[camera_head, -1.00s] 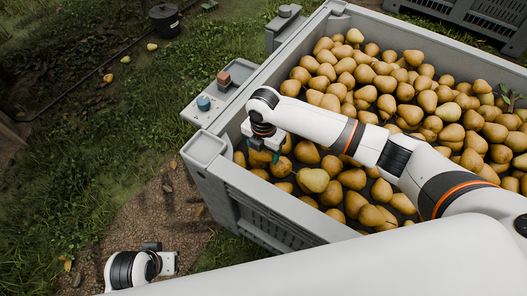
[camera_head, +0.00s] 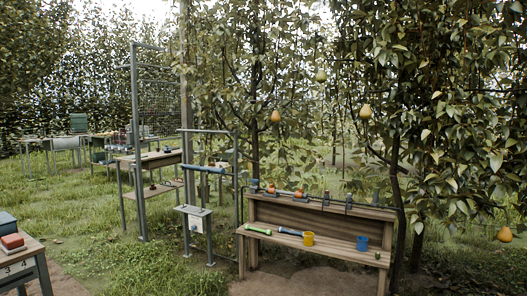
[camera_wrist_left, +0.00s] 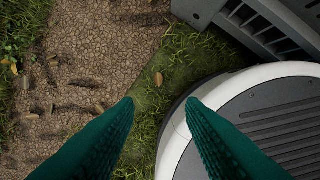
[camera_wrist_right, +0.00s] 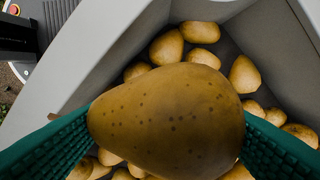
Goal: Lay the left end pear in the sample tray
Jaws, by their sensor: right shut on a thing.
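In the right wrist view a large brown-speckled pear (camera_wrist_right: 165,125) fills the middle. My right gripper (camera_wrist_right: 167,117) is shut on it, one green finger at each side. The held pear is above other pears inside a grey bin (camera_wrist_right: 95,60). My left gripper (camera_wrist_left: 161,102) is open and empty, over ground and grass beside my base. Neither gripper shows in the head view. I cannot make out the sample tray in any current view, nor tell whether the held pear is the left end one.
In the right wrist view several loose pears (camera_wrist_right: 198,32) lie below, between sloping bin walls.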

